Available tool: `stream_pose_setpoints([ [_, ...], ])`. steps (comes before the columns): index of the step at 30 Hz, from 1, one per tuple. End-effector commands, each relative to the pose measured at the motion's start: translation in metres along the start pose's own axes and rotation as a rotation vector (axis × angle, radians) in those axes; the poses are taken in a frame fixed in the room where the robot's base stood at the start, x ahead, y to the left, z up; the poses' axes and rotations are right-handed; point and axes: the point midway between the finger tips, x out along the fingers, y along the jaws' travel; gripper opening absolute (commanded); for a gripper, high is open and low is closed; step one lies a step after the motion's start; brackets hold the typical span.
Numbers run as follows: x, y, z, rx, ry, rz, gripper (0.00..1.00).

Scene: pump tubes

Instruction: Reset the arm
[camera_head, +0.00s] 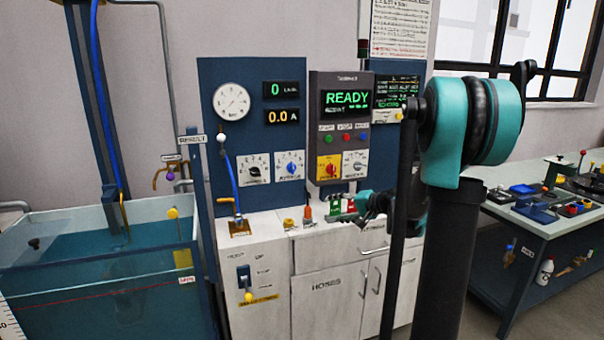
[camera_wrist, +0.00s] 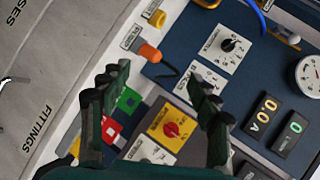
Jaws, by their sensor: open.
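My arm stands in the right half of the head view, with dark links and a teal joint. My gripper (camera_wrist: 155,95) shows in the wrist view with its two dark fingers wide apart and nothing between them. In the head view the gripper end (camera_head: 375,205) is partly hidden by my own arm, in front of the cabinet. The control box (camera_head: 340,135) reads READY in green. Its yellow plate with a red knob (camera_wrist: 170,130) lies beyond the fingers in the wrist view. I cannot tell the exact gap to the panel.
A water tank (camera_head: 100,270) stands at the left. The white hose cabinet (camera_head: 330,300) has a counter with an orange-topped item (camera_head: 307,210) and red and green items (camera_head: 342,205). A gauge (camera_head: 231,102) is on the blue panel. A workbench (camera_head: 545,230) with tools stands at the right.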

Motion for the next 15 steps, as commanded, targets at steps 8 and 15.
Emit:
stream_pose_setpoints([
  [8, -0.049, 0.061, 0.131, -0.242, -0.111, 0.350, 0.62],
  [15, -0.115, 0.132, 0.213, -0.457, -0.181, 0.646, 0.62],
])
